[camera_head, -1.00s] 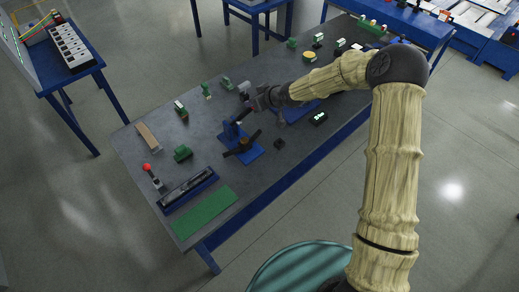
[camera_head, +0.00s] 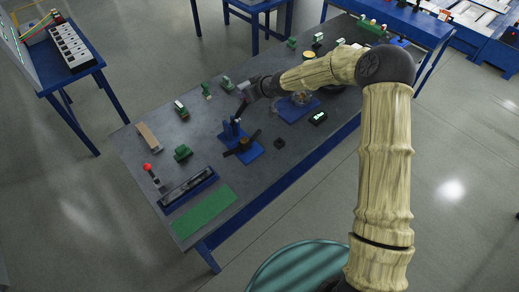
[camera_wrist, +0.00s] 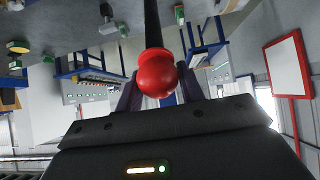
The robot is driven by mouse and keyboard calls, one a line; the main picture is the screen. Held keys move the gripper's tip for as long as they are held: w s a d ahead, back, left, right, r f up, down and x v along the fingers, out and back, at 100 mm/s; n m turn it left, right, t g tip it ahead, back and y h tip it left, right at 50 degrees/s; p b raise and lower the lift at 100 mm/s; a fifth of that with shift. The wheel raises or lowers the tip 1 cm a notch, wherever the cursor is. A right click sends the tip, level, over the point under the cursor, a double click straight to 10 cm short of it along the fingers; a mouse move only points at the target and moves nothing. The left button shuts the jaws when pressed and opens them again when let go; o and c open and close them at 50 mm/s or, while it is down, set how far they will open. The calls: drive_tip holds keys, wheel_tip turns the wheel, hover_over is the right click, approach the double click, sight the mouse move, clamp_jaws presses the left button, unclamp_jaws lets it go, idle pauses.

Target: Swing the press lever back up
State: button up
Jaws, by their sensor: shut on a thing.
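The press (camera_head: 238,143) is a blue stand on a blue base plate, with a dark part on its base, in the middle of the grey table. Its dark press lever (camera_head: 242,107) slopes steeply up from the top of the stand to my gripper (camera_head: 247,90). In the wrist view the lever is a black rod (camera_wrist: 153,25) ending in a red ball knob (camera_wrist: 156,73). My gripper's dark fingers are shut on the knob, one on either side. The knob is hidden by the gripper in the head view.
Near the press are a green block (camera_head: 182,153), a small black block (camera_head: 279,142) and a dark box with a green display (camera_head: 318,118).

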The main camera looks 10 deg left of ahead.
drive_tip(key=shift+w+a+r, duration=0.25)
drive_tip(key=shift+w+a, duration=0.2)
drive_tip(key=shift+a, duration=0.2)
drive_tip(key=shift+w+a+r, duration=0.25)
drive_tip(key=shift+w+a, duration=0.2)
drive_tip(key=shift+a, duration=0.2)
drive_tip(key=shift+w+a+r, duration=0.1)
drive_tip(key=shift+w+a, duration=0.1)
drive_tip(key=shift+a, duration=0.05)
drive_tip(key=shift+w+a+r+p, duration=0.15)
drive_tip(key=shift+w+a+r, duration=0.05)
drive_tip(key=shift+w+a, duration=0.4)
drive_tip(key=shift+w+a+r+p, duration=0.15)
drive_tip(key=shift+w+a, duration=0.2)
drive_tip(key=shift+a, duration=0.3)
drive_tip(key=o, duration=1.5)
drive_tip(key=shift+w+a, duration=0.15)
drive_tip(key=shift+w, duration=0.1)
drive_tip(key=shift+s+d+r, duration=0.1)
drive_tip(key=shift+d+r, duration=0.1)
drive_tip(key=shift+r, duration=0.05)
drive_tip(key=shift+v, duration=2.8)
